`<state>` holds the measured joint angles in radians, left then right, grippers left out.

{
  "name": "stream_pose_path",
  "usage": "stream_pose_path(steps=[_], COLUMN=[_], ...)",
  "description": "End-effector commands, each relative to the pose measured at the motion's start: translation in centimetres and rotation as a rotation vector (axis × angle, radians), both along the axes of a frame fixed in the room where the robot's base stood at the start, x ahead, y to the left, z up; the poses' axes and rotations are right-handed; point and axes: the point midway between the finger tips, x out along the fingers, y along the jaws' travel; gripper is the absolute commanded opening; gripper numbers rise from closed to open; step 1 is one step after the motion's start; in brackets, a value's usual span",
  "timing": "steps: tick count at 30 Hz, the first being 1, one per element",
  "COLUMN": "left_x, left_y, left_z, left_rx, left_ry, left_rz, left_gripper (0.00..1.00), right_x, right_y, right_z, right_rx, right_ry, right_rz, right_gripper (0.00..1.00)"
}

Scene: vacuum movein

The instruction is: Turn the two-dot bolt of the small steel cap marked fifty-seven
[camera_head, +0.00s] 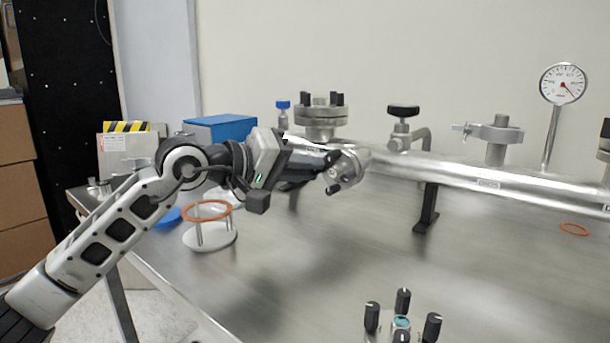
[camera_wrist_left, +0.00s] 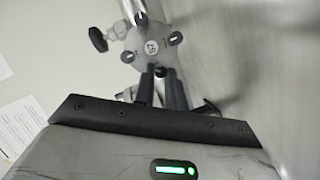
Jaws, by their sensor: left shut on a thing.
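The small steel cap (camera_head: 347,172) is the round end of the pipe in the middle of the head view. In the left wrist view its face (camera_wrist_left: 150,46) bears a small round label that seems to read 57, turned sideways. Several dark-tipped bolts stand around the face. My left gripper (camera_wrist_left: 160,76) is shut on the bolt (camera_wrist_left: 160,71) nearest to it, with one finger on each side. In the head view my left gripper (camera_head: 326,165) reaches the cap from the left. The dots on the bolts are too small to tell. My right gripper is not in view.
The long steel pipe (camera_head: 440,174) runs right above the metal table (camera_head: 340,260). A bolted flange (camera_head: 320,118), a valve (camera_head: 403,127), a clamp (camera_head: 487,132) and a gauge (camera_head: 563,84) stand up from it. A loose cap with several black-topped bolts (camera_head: 402,325) is at the front. An orange ring (camera_head: 207,210) rests on a stand.

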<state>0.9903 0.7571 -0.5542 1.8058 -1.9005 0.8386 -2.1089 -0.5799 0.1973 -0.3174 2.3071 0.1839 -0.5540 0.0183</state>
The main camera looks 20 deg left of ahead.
Motion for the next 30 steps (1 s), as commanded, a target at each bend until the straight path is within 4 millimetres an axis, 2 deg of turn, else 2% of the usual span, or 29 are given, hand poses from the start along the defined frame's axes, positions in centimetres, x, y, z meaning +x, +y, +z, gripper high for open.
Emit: stream_pose_path(steps=[1,8,15,30], left_x=[0.0,0.0,0.0,0.0], left_y=[0.0,0.1,0.1,0.1], left_z=[-0.5,-0.7,-0.7,-0.6], left_rx=[-0.032,-0.194,-0.334,-0.437], left_ry=[0.015,0.080,0.139,0.181], left_rz=[0.000,-0.001,-0.002,-0.002], left_gripper=[0.00,0.00,0.00,0.00], right_x=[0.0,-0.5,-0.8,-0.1], right_y=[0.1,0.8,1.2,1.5], right_z=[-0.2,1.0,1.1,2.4], right_rx=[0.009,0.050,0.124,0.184], right_ry=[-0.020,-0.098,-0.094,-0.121], right_rz=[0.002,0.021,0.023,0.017], right_gripper=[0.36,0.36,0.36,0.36])
